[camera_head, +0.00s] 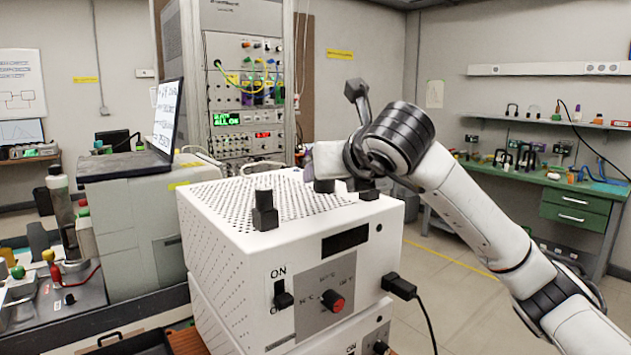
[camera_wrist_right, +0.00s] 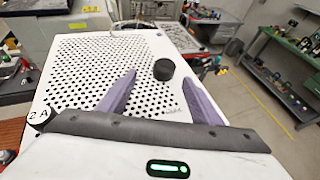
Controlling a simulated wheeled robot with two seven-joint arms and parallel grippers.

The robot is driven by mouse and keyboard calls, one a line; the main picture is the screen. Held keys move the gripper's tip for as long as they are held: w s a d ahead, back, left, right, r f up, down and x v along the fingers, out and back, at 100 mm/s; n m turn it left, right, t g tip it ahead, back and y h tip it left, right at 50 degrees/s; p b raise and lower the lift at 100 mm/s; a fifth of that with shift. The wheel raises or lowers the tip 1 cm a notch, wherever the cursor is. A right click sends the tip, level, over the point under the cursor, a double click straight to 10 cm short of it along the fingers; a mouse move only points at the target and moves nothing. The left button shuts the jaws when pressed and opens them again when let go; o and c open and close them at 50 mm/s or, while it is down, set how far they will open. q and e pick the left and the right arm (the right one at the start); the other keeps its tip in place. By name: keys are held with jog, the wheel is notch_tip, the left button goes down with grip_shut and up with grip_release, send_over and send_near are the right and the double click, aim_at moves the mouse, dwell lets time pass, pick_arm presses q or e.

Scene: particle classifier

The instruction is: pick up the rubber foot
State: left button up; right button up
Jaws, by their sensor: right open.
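The rubber foot (camera_wrist_right: 163,69), a short black cylinder, stands on the perforated white top of a box in the right wrist view. My right gripper (camera_wrist_right: 160,98) is open, its two purple fingers apart with nothing between the tips. The foot lies beyond the fingertips, nearer the line of the right finger. In the head view my right gripper (camera_head: 328,160) hangs over the right part of the white box (camera_head: 230,270). A dark stub (camera_head: 324,186) shows below its finger there and looks like the foot. My left gripper is in neither view.
A black block with a cylinder on it (camera_head: 265,210) stands at the box top's front edge. A laptop (camera_head: 165,115) stands on equipment to the left. Most of the perforated top is clear.

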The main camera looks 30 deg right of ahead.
aim_at(324, 183)
jog(key=shift+w+d+f, duration=0.2)
jog(key=shift+w+d, duration=0.1)
jog(key=shift+w, duration=0.15)
jog(key=shift+w+d+f, duration=0.2)
jog(key=shift+w+f, duration=0.1)
jog(key=shift+w, duration=0.25)
jog(key=shift+w+d+f+p, duration=0.1)
jog(key=shift+w+d+p, duration=0.05)
jog(key=shift+w+p, duration=0.2)
jog(key=x, duration=0.2)
jog(key=p+x, duration=0.1)
jog(key=x, duration=0.1)
jog(key=shift+d+f, duration=0.15)
jog(key=shift+d, duration=0.2)
jog(key=shift+w+f, duration=0.1)
jog(key=shift+w, duration=0.05)
jog(key=c, duration=1)
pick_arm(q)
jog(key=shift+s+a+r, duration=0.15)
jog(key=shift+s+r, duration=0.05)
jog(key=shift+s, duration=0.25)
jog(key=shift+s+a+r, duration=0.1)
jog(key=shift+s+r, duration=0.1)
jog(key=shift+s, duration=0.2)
pick_arm(e)
jog(key=shift+c, duration=0.8)
